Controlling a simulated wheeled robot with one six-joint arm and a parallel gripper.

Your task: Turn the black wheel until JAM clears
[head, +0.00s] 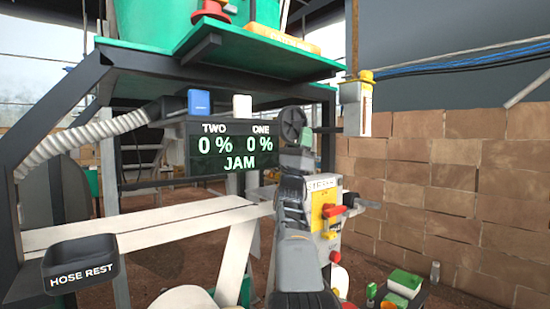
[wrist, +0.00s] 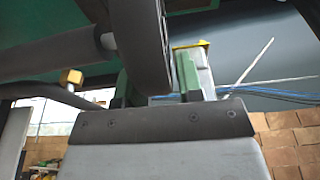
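The black wheel (head: 293,124) stands upright at the right end of the display, with spokes showing in the head view. The dark display (head: 230,148) reads TWO 0 %, ONE 0 % and JAM. My gripper (head: 306,138) is at the wheel's lower right edge. In the wrist view the wheel's rim (wrist: 148,45) comes down between my gripper's two green fingers (wrist: 156,85). The left finger is partly hidden by the rim. The right finger is very close to the rim, and I cannot tell whether both fingers press on it.
A panel with a red handle (head: 335,210) stands just right of my arm. A black hose rest (head: 80,265) is at lower left. A green hopper shelf (head: 230,58) hangs above.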

